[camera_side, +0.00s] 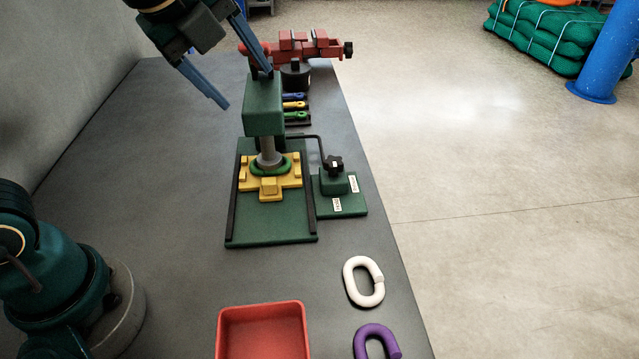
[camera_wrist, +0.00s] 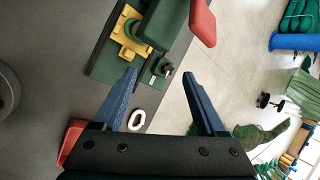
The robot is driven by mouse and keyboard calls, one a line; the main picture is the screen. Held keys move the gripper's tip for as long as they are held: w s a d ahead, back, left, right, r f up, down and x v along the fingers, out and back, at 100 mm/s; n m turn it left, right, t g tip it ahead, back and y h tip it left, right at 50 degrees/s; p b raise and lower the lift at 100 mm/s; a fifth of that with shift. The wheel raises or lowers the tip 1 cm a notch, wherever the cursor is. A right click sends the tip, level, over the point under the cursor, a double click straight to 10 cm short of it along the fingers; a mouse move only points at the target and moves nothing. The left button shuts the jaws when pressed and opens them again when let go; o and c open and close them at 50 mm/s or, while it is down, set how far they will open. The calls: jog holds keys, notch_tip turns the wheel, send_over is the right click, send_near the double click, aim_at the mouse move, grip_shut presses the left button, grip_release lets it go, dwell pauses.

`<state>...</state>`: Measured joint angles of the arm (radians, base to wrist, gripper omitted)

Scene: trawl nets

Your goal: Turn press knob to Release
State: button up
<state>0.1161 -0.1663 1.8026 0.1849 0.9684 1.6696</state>
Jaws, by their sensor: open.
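The press knob (camera_side: 334,165) is a black lobed knob on a green block, on a small green plate with two white labels, too small to read. It also shows in the wrist view (camera_wrist: 166,69), beyond my fingertips. The green press (camera_side: 263,105) stands left of it, its grey ram down on a green ring (camera_side: 270,167) in a yellow fixture (camera_side: 290,182). My gripper (camera_side: 245,88) is open and empty, high above the table near the press head, apart from the knob. Its blue fingers are spread wide in the wrist view (camera_wrist: 165,87).
A red vise (camera_side: 300,48) stands behind the press, with several coloured-handled tools (camera_side: 295,105) before it. The table's right edge runs close to the knob plate. The left table is clear.

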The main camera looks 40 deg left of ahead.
jog(key=w+d+f+m, duration=0.2)
jog(key=w+m, duration=0.3)
jog(key=m+g, duration=0.1)
jog(key=m, duration=0.4)
send_near(334, 161)
jog(key=w+a, duration=0.1)
jog(key=w, duration=0.1)
jog(key=f, duration=0.1)
jog(key=d+f+g, duration=0.1)
jog(key=f, duration=0.1)
jog(key=shift+y, duration=0.3)
jog(key=shift+x, duration=2.3)
grip_shut()
